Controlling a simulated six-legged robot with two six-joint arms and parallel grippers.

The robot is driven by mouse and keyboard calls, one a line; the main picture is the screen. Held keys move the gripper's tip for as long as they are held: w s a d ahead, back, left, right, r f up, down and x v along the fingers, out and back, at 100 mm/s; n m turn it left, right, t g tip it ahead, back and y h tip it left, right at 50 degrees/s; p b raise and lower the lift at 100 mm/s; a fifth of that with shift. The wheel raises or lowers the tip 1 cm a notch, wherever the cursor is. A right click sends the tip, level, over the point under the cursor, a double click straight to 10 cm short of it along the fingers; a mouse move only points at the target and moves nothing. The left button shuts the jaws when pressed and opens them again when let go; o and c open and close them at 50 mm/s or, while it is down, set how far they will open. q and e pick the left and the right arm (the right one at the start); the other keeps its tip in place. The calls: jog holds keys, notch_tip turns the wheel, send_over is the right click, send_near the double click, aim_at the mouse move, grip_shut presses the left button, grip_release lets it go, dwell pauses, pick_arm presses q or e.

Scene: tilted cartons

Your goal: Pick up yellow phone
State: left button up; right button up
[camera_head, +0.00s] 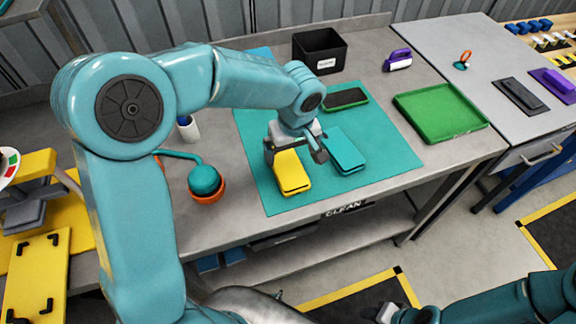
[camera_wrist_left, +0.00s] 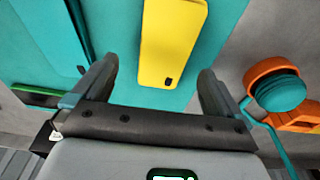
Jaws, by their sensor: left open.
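The yellow phone (camera_head: 293,178) lies flat on the teal mat (camera_head: 262,110), near its front edge. My left gripper (camera_head: 295,155) is over the phone's far end, fingers pointing down. In the left wrist view the gripper (camera_wrist_left: 158,72) is open and empty. The yellow phone (camera_wrist_left: 172,45) shows there between and beyond the fingers, with a gap on each side; contact is not visible. A teal phone (camera_head: 344,150) lies close to the right of the yellow one. My right gripper (camera_head: 386,313) is partly in view at the bottom edge; its jaws are unclear.
A green-edged phone with a dark face (camera_head: 346,99) lies farther back on the mat. An orange and teal round item (camera_head: 206,183) stands left of the mat. A black bin (camera_head: 320,50) is behind. A green tray (camera_head: 440,111) and a purple item (camera_head: 398,60) are to the right.

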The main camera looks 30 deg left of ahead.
aim_at(287, 164)
pick_arm(q)
jog(key=shift+s+a+f, duration=0.15)
jog(key=shift+s+f, duration=0.05)
jog(key=shift+f, duration=0.15)
jog(key=f, duration=0.3)
jog(key=f+p, duration=0.1)
jog(key=shift+w+a+f, duration=0.2)
jog(key=shift+a+f, duration=0.1)
jog(key=shift+a, duration=0.05)
jog(key=shift+s+r, duration=0.1)
jog(key=shift+s, duration=0.05)
jog(key=shift+c, duration=0.9)
jog(key=c, duration=1)
jog(key=shift+w, duration=0.2)
